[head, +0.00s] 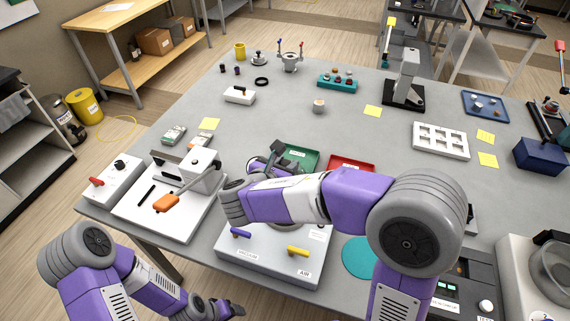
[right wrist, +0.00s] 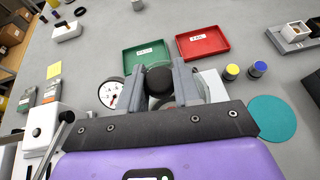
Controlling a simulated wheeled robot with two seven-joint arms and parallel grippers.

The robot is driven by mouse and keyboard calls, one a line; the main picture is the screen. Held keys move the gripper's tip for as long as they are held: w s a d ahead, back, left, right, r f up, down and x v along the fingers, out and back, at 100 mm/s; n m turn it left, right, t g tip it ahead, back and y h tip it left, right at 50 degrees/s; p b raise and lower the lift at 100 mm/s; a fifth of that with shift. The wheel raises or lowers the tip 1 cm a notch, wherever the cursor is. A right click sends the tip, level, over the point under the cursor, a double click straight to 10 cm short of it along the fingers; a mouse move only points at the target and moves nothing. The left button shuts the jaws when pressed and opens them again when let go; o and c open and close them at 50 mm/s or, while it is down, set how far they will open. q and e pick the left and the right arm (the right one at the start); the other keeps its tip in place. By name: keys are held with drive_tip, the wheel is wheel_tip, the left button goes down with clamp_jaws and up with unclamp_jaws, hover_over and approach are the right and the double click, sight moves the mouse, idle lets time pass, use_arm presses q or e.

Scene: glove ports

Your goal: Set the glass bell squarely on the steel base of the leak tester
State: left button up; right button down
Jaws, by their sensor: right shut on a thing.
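My right gripper (right wrist: 165,80) is shut on a round black knob (right wrist: 159,84), which I take to be the handle of the glass bell. Clear glass shows only faintly around the fingers, so the bell's rim and tilt cannot be made out. In the head view my right gripper (head: 273,156) is partly behind its own forearm. The leak tester (head: 262,262) is a pale box with a purple and a yellow lever. Its steel base (right wrist: 214,84) shows only as a pale curved part beside the fingers; whether the bell touches it cannot be told. My left gripper (head: 222,309) is low at the front edge.
A round gauge (right wrist: 112,93) stands left of the fingers. A green tray (head: 301,157) and a red tray (head: 350,164) lie beyond. A teal disc (head: 358,256) lies right of the tester. A lever press (head: 170,213) stands left. The middle back of the table is mostly clear.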

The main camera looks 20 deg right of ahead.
drive_tip(key=shift+f+b, duration=2.7)
drive_tip(key=shift+f, duration=0.85)
drive_tip(key=c, duration=0.7)
unclamp_jaws()
drive_tip(key=p+v, duration=0.1)
drive_tip(key=v, duration=0.6)
drive_tip(key=shift+s+a+r, duration=0.15)
drive_tip(key=shift+s+a, duration=0.1)
